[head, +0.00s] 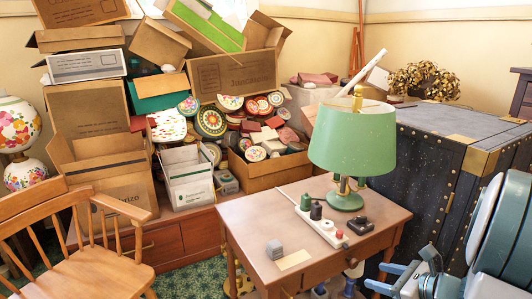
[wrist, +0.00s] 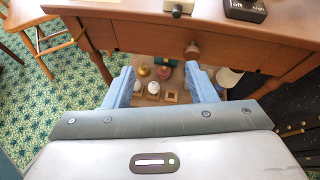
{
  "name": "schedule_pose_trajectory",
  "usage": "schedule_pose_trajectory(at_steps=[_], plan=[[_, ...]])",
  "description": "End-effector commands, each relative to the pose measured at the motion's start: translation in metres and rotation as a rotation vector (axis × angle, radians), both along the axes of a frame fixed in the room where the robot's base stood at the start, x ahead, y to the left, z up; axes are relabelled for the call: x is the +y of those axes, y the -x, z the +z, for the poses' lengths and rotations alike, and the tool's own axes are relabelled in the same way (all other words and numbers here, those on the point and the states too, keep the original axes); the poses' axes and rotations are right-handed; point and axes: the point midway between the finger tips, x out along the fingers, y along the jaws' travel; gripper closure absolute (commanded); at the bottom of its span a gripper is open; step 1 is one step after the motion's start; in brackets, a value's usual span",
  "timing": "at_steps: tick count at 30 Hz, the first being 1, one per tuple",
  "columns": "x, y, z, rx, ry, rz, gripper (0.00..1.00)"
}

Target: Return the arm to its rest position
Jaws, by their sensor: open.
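My gripper (head: 382,277) is at the lower right of the head view, in front of the small wooden table (head: 262,224) and to the right of its front side. Its two blue fingers stand apart with nothing between them. In the wrist view my gripper (wrist: 160,74) points at the table's drawer front (wrist: 205,41) and the space beneath it. My arm folds up at the right edge of the head view. A green lamp (head: 352,138) stands upright on the table.
A dark trunk (head: 425,165) stands behind my arm. A wooden chair (head: 85,245) is at left; patterned floor (wrist: 60,90) lies clear beside it.

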Motion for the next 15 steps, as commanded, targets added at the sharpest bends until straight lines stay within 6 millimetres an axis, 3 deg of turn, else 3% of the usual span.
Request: schedule_pose_trajectory(at_steps=[1,6,10,15], plan=[[0.025,0.003,0.032,-0.006,0.066,0.107,0.49],[0.096,0.03,0.087,-0.025,0.331,0.501,0.49],[0.134,0.058,0.123,-0.064,0.547,0.798,0.49],[0.161,0.094,0.171,-0.143,0.843,1.171,0.49]])
